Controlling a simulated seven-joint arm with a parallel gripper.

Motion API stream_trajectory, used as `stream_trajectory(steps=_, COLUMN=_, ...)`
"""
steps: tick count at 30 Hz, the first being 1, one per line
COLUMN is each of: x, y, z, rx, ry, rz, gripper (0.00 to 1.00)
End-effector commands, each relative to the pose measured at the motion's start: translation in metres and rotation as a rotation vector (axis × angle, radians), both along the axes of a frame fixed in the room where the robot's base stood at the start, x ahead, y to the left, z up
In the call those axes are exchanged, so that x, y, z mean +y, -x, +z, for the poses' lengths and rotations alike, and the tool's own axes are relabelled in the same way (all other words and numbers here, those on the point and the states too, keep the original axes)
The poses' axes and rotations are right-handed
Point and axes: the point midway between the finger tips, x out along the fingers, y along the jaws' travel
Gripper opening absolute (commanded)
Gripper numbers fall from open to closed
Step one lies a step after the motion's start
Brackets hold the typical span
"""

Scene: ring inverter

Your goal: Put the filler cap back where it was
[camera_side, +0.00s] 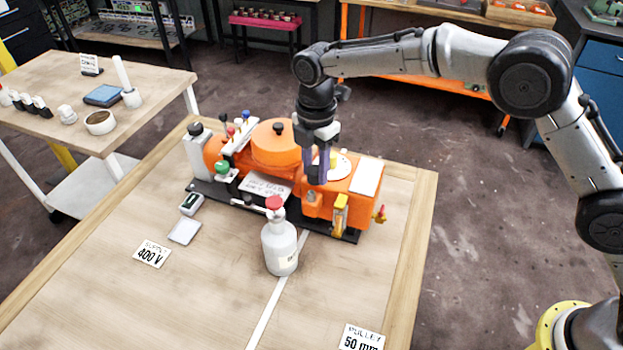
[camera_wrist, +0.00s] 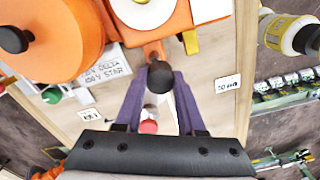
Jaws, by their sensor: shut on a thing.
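My gripper (camera_side: 318,176) points down over the front of the orange machine (camera_side: 340,204). In the wrist view its purple-grey fingers (camera_wrist: 160,84) are shut on a dark round cap (camera_wrist: 161,76), which I take for the filler cap. I cannot tell whether the cap touches the machine. A filler opening is not clearly visible.
A grey bottle with a red top (camera_side: 279,245) stands just in front of the machine. The machine carries an orange drum (camera_side: 275,150) with a black knob, a white disc (camera_side: 340,165) and a yellow gauge (camera_side: 340,214). The front left of the bench (camera_side: 215,290) is mostly clear.

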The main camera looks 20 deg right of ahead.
Motion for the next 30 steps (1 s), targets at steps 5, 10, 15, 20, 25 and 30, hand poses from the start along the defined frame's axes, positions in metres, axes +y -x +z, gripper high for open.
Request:
stream_trajectory(steps=5, x=0.003, y=-0.006, z=-0.007, rx=-0.001, ry=0.000, rz=0.000, gripper=0.00)
stream_trajectory(steps=10, x=0.004, y=-0.008, z=-0.027, rx=0.003, ry=0.001, rz=0.000, gripper=0.00)
stream_trajectory(steps=15, x=0.004, y=-0.008, z=-0.042, rx=0.000, ry=0.000, rz=0.000, gripper=0.00)
stream_trajectory(steps=20, x=0.004, y=-0.008, z=-0.041, rx=-0.001, ry=0.000, rz=0.000, gripper=0.00)
stream_trajectory(steps=25, x=0.004, y=-0.008, z=-0.044, rx=-0.001, ry=0.000, rz=0.000, gripper=0.00)
stream_trajectory(steps=30, x=0.004, y=-0.008, z=-0.049, rx=-0.002, ry=-0.001, rz=0.000, gripper=0.00)
